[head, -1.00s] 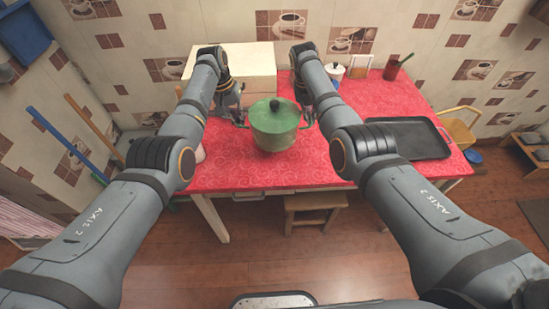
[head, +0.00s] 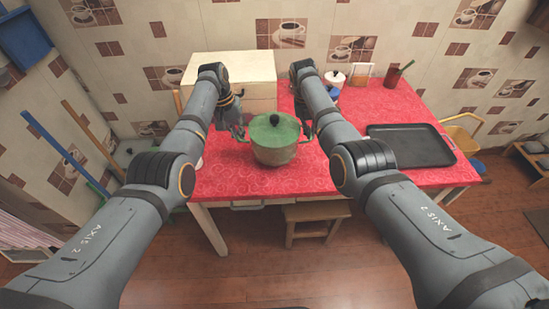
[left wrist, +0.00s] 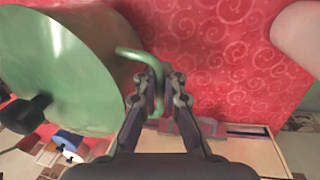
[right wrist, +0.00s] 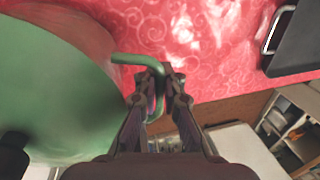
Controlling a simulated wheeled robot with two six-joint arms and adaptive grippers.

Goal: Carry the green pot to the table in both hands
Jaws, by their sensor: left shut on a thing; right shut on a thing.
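The green pot (head: 274,148), with a green lid and a black knob, is upright over the red-clothed table (head: 250,183) in the head view. I cannot tell whether its base touches the cloth. My left gripper (head: 241,132) is shut on the pot's left handle; in the left wrist view the handle (left wrist: 134,54) bends down between the fingers (left wrist: 160,88). My right gripper (head: 308,134) is shut on the opposite handle; the right wrist view shows this handle (right wrist: 128,59) between the fingers (right wrist: 158,88). The pot's underside is hidden.
A black tray (head: 411,146) lies on the table's right side. A white lidded jar (head: 334,78) and a red cup (head: 391,77) stand at the back. A pale drawer cabinet (head: 250,68) is behind the pot. A wooden stool (head: 316,212) stands at the table front.

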